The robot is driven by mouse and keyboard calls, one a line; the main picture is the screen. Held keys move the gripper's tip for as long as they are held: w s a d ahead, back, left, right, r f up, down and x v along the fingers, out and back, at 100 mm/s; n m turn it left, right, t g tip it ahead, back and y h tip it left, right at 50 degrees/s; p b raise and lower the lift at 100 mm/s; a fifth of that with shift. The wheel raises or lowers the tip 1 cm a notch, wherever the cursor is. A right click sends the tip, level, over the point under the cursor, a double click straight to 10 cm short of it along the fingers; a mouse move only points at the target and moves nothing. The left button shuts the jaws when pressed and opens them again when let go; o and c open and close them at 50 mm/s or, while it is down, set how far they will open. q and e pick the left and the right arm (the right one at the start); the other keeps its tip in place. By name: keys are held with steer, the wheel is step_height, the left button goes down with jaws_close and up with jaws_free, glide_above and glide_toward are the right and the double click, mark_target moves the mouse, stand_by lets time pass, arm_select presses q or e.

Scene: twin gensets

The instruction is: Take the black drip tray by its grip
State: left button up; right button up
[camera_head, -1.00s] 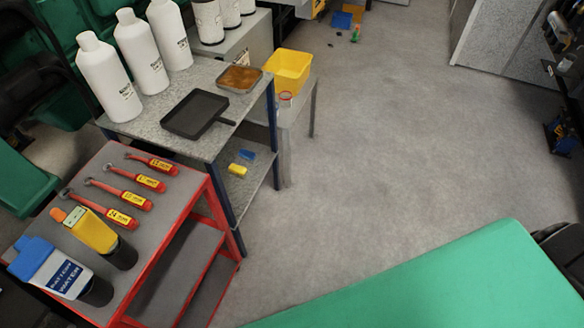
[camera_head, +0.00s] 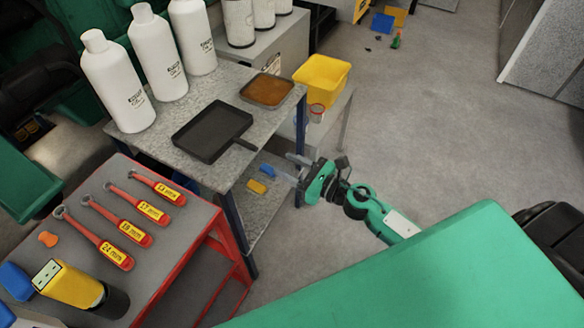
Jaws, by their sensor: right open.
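The black drip tray (camera_head: 211,131) lies flat on the grey bench top (camera_head: 165,150). Its short grip (camera_head: 245,145) points right, toward the bench's front edge. My right gripper (camera_head: 288,167) is open and empty, to the right of the grip and apart from it. Its fingers point left toward the bench, out past the edge. My left gripper is not in view.
A metal pan of brown stuff (camera_head: 267,90) lies beside the tray. Several white bottles (camera_head: 156,55) stand behind it. A yellow bin (camera_head: 321,78) stands at the right. A red cart (camera_head: 190,262) with several wrenches (camera_head: 131,217) stands in front. Open floor lies at right.

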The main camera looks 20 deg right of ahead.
mark_target(253, 146)
steer(key=p+x, duration=0.2)
steer(key=x, duration=0.5)
steer(key=shift+w+a, duration=0.15)
steer(key=shift+w, duration=0.15)
steer(key=x, duration=0.4)
steer(key=shift+w+a, duration=0.35)
steer(key=shift+w, duration=0.1)
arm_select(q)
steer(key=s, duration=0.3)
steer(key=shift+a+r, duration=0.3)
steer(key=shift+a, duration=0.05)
arm_select(e)
steer(key=shift+w+a, duration=0.2)
steer(key=shift+w, duration=0.1)
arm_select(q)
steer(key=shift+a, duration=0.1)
